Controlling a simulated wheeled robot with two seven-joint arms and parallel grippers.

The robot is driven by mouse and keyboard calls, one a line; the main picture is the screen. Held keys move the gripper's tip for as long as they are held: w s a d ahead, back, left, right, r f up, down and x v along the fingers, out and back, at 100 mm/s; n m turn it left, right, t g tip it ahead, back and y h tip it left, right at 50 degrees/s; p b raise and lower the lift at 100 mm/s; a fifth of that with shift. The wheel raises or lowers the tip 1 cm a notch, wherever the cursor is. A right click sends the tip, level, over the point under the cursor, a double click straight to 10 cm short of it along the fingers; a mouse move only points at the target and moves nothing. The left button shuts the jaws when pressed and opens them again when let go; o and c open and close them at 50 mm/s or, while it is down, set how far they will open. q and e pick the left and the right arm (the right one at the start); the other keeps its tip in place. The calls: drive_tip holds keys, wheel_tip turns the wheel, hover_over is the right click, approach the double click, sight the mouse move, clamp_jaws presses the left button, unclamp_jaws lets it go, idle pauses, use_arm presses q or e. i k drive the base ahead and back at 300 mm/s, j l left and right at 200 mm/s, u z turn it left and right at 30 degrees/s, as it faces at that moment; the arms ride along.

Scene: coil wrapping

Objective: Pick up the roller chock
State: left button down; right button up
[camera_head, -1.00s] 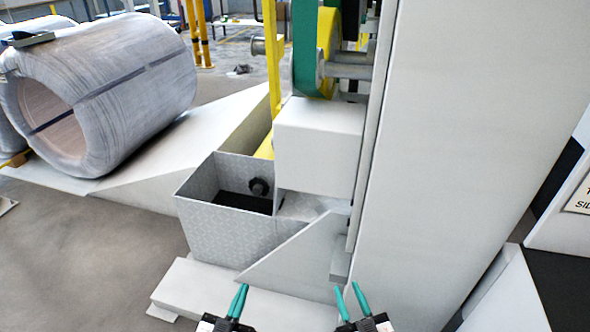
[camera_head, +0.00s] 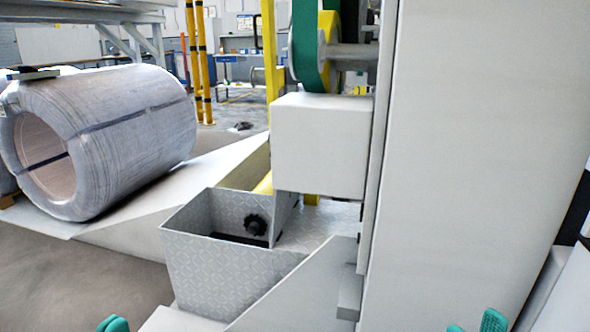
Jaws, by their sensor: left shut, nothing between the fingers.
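I cannot make out a roller chock for certain in the head view. A grey patterned metal box (camera_head: 215,275), open at the top, stands in front of the machine, with a round black knobbed part (camera_head: 255,225) at its inner wall. My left gripper (camera_head: 113,324) shows only its teal fingertips at the bottom edge, left of the box. It is shut and empty. My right gripper (camera_head: 475,324) shows two teal fingertips apart at the bottom edge, in front of the white machine panel. It looks open, with nothing seen between its tips. The rest of both grippers is out of frame.
A tall white machine panel (camera_head: 470,150) fills the right side. A white block (camera_head: 320,145) juts out above the box. A wrapped coil (camera_head: 125,140) lies on a pale sloped base (camera_head: 165,200) at left. Bare floor (camera_head: 75,280) shows at lower left.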

sight(22, 69)
drive_tip(key=u, duration=1.35)
